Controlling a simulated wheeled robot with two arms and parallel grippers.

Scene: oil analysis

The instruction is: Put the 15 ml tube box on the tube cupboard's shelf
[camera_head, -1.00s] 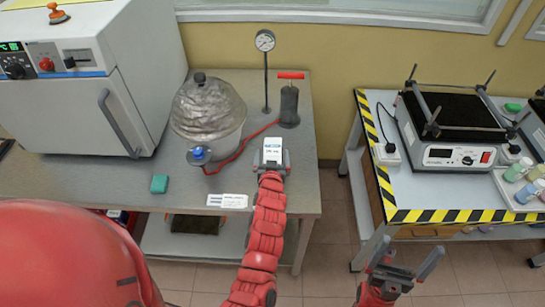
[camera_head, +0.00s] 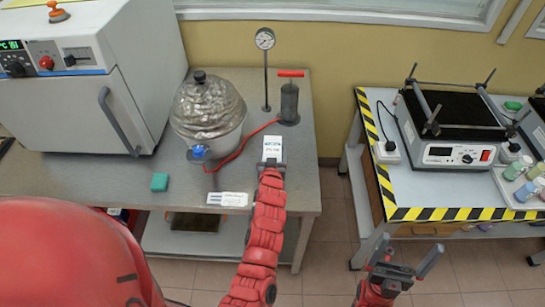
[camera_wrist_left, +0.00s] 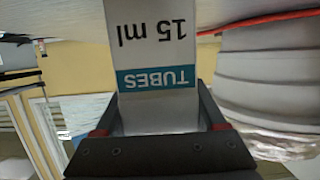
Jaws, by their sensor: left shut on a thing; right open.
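The 15 ml tube box (camera_head: 272,146) is white with a blue band; in the left wrist view its label, "TUBES" and "15 ml", reads upside down on the box (camera_wrist_left: 155,45). My left gripper (camera_head: 271,163) is shut on it, with one finger along each side in the left wrist view (camera_wrist_left: 158,112). In the head view the box shows over the right end of the grey bench; whether it touches the bench is unclear. My right gripper (camera_head: 406,262) is open and empty, low in front of the right table. I cannot make out the tube cupboard.
The grey bench (camera_head: 190,178) holds a foil-covered vessel (camera_head: 208,112), a hand pump (camera_head: 289,103), a gauge (camera_head: 265,40), a teal block (camera_head: 160,182) and a white labelled item (camera_head: 228,199). A white oven (camera_head: 70,105) stands left. The striped-edge table (camera_head: 400,190) is right, beyond a floor gap.

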